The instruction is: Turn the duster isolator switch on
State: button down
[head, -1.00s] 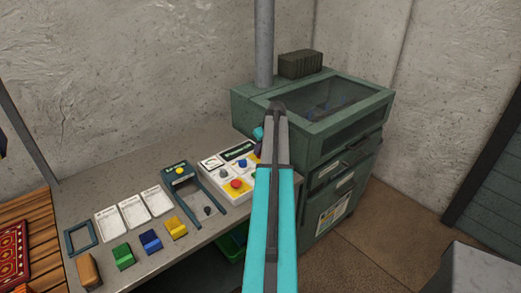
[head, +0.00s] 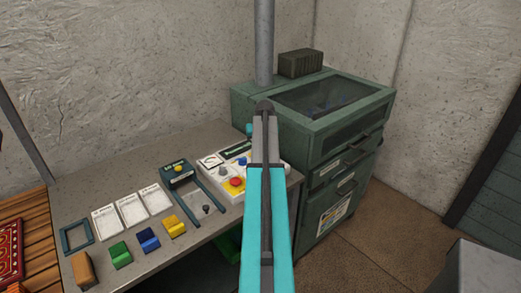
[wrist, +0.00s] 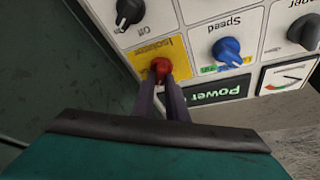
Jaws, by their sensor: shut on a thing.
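The isolator switch is a red knob (wrist: 161,66) on a yellow plate, whose label reads upside down in the wrist view. My gripper (wrist: 166,84) has its two dark fingers closed around the red knob. The knob's pointer direction is hard to tell between the fingers. The white control panel (wrist: 188,20) bears the switch; it also shows on the bench in the head view (head: 213,161). There my arm covers its right part, and the fingertips and the isolator knob are hidden.
Beside the red knob sit a black knob (wrist: 129,12) marked Off and a blue Speed knob (wrist: 228,50). A Power display (wrist: 215,94) is close to the fingers. A green cabinet (head: 325,130) stands right of the bench. Coloured blocks and white cards lie left on the bench.

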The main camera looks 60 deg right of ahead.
jog(key=m+g+b, duration=0.1)
jog(key=m, duration=0.2)
jog(key=m+g+h+b, duration=0.1)
jog(key=m, duration=0.2)
jog(key=shift+w+f, duration=0.1)
jog(key=m+g+b, duration=0.1)
jog(key=m, duration=0.2)
jog(key=shift+m+g, duration=0.3)
jog(key=shift+m, duration=0.1)
jog(key=shift+a+m+g+b, duration=0.1)
jog(key=shift+m+g+b, duration=0.35)
jog(key=shift+m, duration=0.55)
jog(key=c, duration=1.8)
grip_release()
jog(key=shift+o, duration=0.2)
jog(key=b+v, duration=0.3)
jog(key=v, duration=1.1)
